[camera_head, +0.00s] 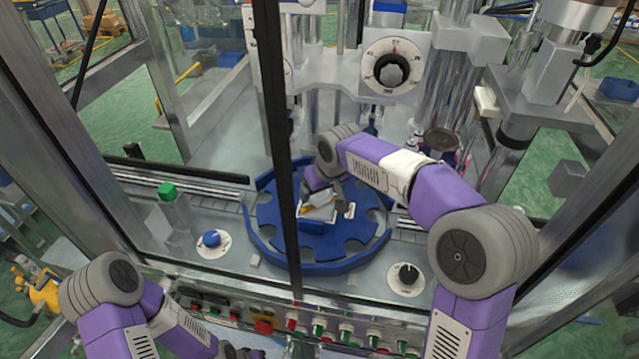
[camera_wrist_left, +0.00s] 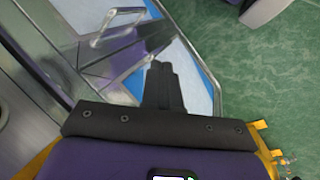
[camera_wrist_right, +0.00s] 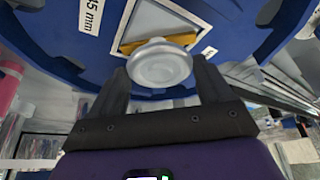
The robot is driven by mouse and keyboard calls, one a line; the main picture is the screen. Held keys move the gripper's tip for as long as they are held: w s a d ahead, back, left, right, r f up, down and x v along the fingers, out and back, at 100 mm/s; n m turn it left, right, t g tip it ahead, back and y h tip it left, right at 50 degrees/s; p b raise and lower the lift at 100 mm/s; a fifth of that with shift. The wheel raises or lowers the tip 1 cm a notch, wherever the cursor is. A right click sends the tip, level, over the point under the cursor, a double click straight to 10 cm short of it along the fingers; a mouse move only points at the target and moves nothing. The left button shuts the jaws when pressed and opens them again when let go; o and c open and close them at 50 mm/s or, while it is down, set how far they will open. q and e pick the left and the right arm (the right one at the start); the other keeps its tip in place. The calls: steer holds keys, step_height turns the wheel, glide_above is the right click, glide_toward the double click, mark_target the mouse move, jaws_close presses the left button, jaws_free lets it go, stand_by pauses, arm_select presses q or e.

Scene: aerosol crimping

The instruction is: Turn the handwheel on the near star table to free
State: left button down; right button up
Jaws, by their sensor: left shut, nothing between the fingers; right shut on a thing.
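The near star table (camera_head: 265,225) is a blue notched disc in the middle of the head view. The handwheel shows in the right wrist view as a round silver knob (camera_wrist_right: 160,65) above a framed plate on the blue disc. My right gripper (camera_wrist_right: 160,84) has one finger on each side of it and is shut on it. In the head view the right gripper (camera_head: 318,190) is over the disc, and its wrist hides the handwheel. My left gripper (camera_wrist_left: 163,75) is shut and empty, low at the front, away from the star table.
A blue knob (camera_head: 211,238) and a black knob (camera_head: 405,274) flank the disc. A green-capped bottle (camera_head: 172,210) stands left. A dark upright frame bar (camera_head: 277,130) crosses before the disc. Buttons (camera_head: 264,327) line the front panel. A numbered dial (camera_head: 391,68) is behind.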

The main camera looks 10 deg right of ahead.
steer(key=shift+r+n+y+p, duration=0.1)
steer(key=shift+n+y+p, duration=0.2)
steer(key=shift+n, duration=0.2)
steer(key=o, duration=1)
steer(key=p+v, duration=0.1)
steer(key=v, duration=0.6)
steer(key=shift+s+r+p, duration=0.1)
steer(key=shift+r+p, duration=0.1)
steer(key=shift+p, duration=0.1)
